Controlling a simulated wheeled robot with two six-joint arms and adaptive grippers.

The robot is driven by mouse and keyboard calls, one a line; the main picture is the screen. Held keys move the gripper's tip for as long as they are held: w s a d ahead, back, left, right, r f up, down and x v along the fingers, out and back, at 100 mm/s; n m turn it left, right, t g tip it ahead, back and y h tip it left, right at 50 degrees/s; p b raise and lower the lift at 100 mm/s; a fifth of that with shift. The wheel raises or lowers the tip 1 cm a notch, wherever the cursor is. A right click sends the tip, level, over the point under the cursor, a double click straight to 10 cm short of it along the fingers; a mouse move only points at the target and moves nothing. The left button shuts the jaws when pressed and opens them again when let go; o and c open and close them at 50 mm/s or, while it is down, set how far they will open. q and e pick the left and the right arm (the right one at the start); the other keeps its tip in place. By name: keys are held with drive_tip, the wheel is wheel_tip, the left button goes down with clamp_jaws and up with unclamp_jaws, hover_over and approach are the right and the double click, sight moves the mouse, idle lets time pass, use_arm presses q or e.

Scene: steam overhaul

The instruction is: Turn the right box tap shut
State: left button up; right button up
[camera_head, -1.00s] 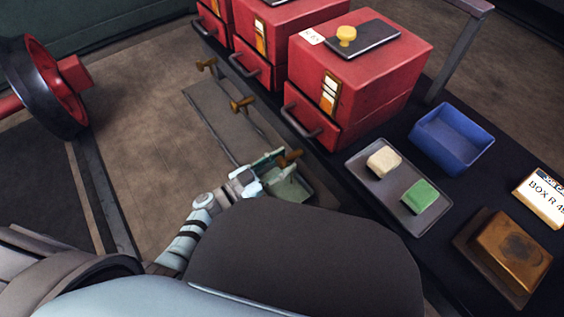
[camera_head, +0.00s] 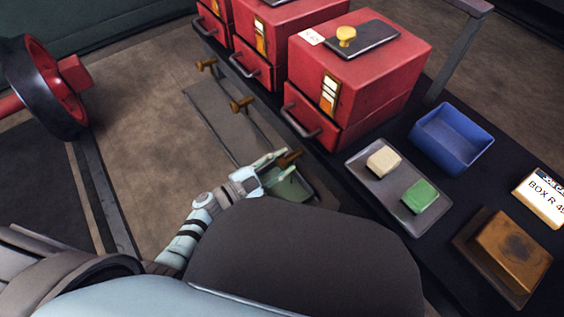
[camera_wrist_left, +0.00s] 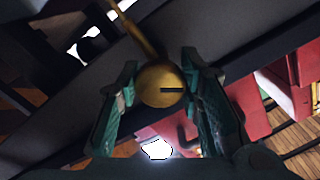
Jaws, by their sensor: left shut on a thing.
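Three brass taps stand in a row along the bench's front edge: a far one (camera_head: 206,65), a middle one (camera_head: 241,104) and the right box tap (camera_head: 289,158). My left gripper (camera_head: 281,169) is at the right tap, its green fingers shut on it. In the left wrist view, the round brass body of the tap (camera_wrist_left: 160,86) sits between the two fingers, with a dark slot on its face and a brass bar running up and left. The fingers partly hide the tap in the head view. My right gripper is not in view.
Red boxes with drawers (camera_head: 365,65) stand behind the taps. A grey tray (camera_head: 398,187) with a cream block and a green block, a blue bin (camera_head: 452,138) and a brown block (camera_head: 510,250) lie to the right. A red-hubbed wheel (camera_head: 45,85) stands at left.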

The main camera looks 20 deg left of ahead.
use_arm(q)
drive_tip(key=m, duration=0.2)
drive_tip(key=shift+m, duration=0.4)
drive_tip(key=m, duration=0.2)
drive_tip(key=shift+m+b, duration=0.35)
drive_tip(key=shift+m, duration=0.05)
drive_tip(key=m, duration=0.3)
drive_tip(key=shift+b, duration=0.35)
drive_tip(key=shift+m, duration=1.2)
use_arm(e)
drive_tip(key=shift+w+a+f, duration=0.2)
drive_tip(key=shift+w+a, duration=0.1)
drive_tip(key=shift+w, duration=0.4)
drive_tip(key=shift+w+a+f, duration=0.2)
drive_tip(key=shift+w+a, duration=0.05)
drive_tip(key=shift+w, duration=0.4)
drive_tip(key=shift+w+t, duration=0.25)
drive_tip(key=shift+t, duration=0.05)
use_arm(q)
drive_tip(key=o, duration=1.2)
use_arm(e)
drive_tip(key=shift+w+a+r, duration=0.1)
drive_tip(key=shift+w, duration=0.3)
